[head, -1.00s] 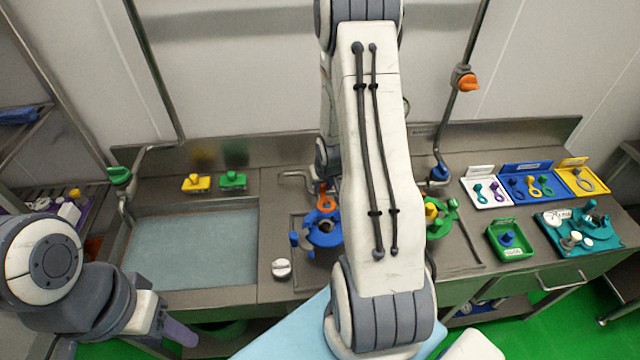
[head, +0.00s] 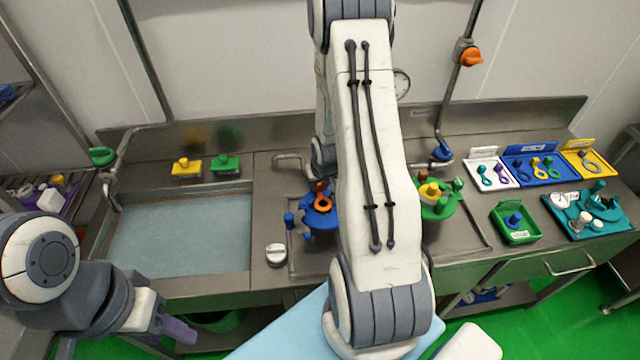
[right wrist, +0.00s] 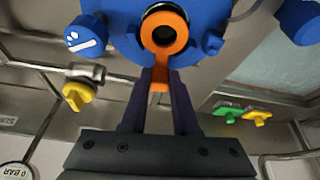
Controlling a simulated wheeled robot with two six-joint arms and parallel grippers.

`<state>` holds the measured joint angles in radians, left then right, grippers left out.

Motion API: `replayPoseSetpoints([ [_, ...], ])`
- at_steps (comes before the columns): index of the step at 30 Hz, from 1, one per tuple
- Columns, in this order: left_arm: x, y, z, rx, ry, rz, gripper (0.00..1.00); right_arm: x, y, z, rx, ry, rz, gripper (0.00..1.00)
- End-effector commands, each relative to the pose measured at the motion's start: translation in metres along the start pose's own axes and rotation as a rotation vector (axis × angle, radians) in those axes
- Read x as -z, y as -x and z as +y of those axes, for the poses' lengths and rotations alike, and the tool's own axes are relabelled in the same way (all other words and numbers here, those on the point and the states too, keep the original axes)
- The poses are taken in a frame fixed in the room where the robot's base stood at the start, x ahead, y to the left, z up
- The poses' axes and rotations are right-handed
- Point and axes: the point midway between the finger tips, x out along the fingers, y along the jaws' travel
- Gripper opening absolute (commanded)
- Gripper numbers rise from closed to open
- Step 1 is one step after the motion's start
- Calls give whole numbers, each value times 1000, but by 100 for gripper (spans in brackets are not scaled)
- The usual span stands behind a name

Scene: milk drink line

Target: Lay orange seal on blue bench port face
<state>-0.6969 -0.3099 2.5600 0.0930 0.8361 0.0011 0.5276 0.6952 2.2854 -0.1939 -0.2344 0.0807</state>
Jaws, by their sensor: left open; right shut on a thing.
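The orange seal (right wrist: 180,34) is a flat ring with a tab. My right gripper (right wrist: 160,82) is shut on the tab. In the right wrist view the ring lies in front of the blue bench port (right wrist: 122,30), overlapping its dark bore; I cannot tell whether they touch. In the head view the orange seal (head: 315,204) shows over the blue bench port (head: 312,222), and my right forearm hides part of that area. My left gripper (head: 182,332) is open, low at the left, away from the bench port.
A green fixture with a yellow part (head: 430,190) stands right of my right arm. Blue, white and yellow trays and a green bin (head: 515,236) are further right. A silver knob (head: 276,254) sits front-left of the blue port. A sink basin (head: 180,245) is at left.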

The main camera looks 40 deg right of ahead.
Motion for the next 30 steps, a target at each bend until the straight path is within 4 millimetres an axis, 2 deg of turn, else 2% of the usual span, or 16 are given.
replayPoseSetpoints([
  [25, 0, -9, -1, 0, 0, 0, 50, -4, -10, 0, 0, 0, 0, 0],
  [26, 0, -8, -1, 0, 0, 0, 50, -4, -9, 0, 0, 0, 0, 40],
  [27, 0, -8, -1, 0, 0, 0, 50, -3, -9, 0, 0, 0, 0, 55],
  [28, 0, -8, -1, 0, 0, 0, 50, -3, -9, 0, 0, 0, 0, 63],
  [30, 0, -8, -1, 0, 0, 0, 50, -4, -9, 0, 0, -1, 0, 63],
])
